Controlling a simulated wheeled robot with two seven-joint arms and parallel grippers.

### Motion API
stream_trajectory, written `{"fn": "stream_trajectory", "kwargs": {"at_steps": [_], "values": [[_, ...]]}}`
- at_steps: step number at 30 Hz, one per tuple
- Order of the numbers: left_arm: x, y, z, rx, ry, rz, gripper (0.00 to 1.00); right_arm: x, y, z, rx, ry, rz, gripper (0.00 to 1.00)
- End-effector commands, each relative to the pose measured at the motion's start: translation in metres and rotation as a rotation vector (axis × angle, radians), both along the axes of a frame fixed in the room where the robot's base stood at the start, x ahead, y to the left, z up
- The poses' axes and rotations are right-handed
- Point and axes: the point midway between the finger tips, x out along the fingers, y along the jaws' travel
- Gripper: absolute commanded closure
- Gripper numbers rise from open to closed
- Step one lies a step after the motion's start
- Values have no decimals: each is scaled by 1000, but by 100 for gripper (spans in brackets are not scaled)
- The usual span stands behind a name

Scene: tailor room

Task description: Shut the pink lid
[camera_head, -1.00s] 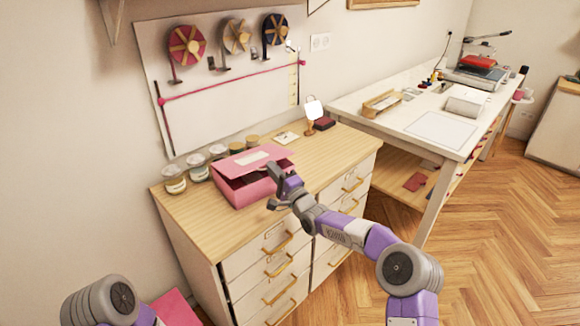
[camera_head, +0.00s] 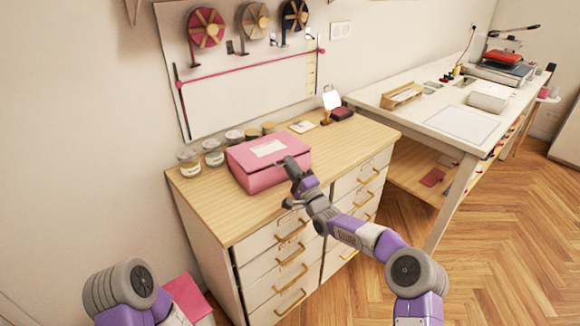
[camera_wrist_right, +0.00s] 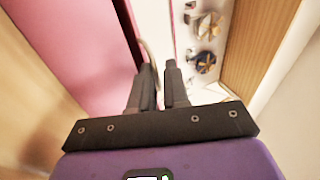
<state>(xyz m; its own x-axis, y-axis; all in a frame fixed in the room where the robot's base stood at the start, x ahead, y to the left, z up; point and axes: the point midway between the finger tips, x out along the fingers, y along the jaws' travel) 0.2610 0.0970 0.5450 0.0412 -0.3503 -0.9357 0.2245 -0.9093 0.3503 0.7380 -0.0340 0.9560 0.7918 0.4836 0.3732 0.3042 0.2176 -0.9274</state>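The pink box (camera_head: 262,180) sits on the wooden top of the drawer cabinet. Its pink lid (camera_head: 290,146), with a pale label, lies down over the box, and no dark gap shows along the front. Whether it is fully seated I cannot tell. My right gripper (camera_head: 291,168) is at the box's right front corner, close to the lid; contact is unclear. In the right wrist view my gripper's fingers (camera_wrist_right: 160,75) are nearly together with nothing clearly between them, and a pink surface (camera_wrist_right: 80,45) fills the left. My left gripper is out of view.
Several jars (camera_head: 213,153) stand behind the box along the wall. A small mirror (camera_head: 331,99) and a dark red box (camera_head: 342,113) are at the back right. The cabinet top (camera_head: 350,140) is clear to the right of the box. A white table (camera_head: 400,120) stands further right.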

Motion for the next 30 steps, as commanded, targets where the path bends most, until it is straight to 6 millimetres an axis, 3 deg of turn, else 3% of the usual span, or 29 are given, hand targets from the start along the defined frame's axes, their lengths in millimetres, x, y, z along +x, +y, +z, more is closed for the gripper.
{"fn": "stream_trajectory", "kwargs": {"at_steps": [11, 24, 30], "values": [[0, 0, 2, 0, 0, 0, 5, -6, -5, -3, -1, 0, 0, 85], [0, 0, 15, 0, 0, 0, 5, -51, -32, -24, -1, 2, 0, 85], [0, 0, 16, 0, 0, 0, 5, -60, -37, -28, -1, 0, 0, 85]]}}
